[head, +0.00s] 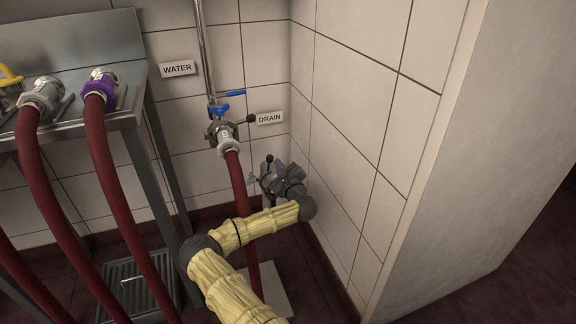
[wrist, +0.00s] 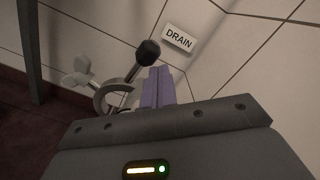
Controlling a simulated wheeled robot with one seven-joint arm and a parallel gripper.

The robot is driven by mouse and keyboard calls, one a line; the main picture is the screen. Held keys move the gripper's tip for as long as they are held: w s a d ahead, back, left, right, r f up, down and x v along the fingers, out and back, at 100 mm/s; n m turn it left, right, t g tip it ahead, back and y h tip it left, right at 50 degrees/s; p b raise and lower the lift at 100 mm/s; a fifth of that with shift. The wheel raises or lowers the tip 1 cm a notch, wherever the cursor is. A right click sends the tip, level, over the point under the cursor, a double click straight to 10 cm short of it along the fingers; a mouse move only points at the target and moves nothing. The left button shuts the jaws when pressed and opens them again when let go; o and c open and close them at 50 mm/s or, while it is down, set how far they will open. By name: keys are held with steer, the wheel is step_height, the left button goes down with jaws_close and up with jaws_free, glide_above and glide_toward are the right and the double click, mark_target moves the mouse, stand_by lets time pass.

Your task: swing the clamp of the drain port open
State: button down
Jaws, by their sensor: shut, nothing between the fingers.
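The drain port (head: 266,180) is low in the wall corner in the head view, below the DRAIN label (head: 270,117). My gripper (head: 279,167) is beside it and partly hides it. In the wrist view the drain port's clamp (wrist: 113,96) is a grey metal ring with a lever ending in a black knob (wrist: 148,52). A pale wing-shaped piece (wrist: 78,72) is on its left side. My purple fingers (wrist: 158,82) are shut and empty, just right of the ring and below the knob. I cannot tell whether they touch the lever. The ring's lower part is hidden behind my gripper.
The water port (head: 222,132), with blue-handled valve (head: 219,109) and red hose (head: 233,170), is up and left of the drain. A steel bench (head: 135,75) with several hoses stands left. The tiled side wall (head: 350,150) is close on the right. A floor grate (head: 140,290) lies below.

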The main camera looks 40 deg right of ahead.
steer(key=w+a+n+p, duration=0.1)
steer(key=w+a+n, duration=0.1)
steer(key=a, duration=0.6)
steer(key=shift+w+a+n, duration=0.15)
steer(key=shift+w+n, duration=0.2)
steer(key=shift+n, duration=0.25)
steer(key=shift+r, duration=0.1)
steer(key=shift+r, duration=0.1)
step_height(320, 180, up, 10)
steer(key=p, duration=0.5)
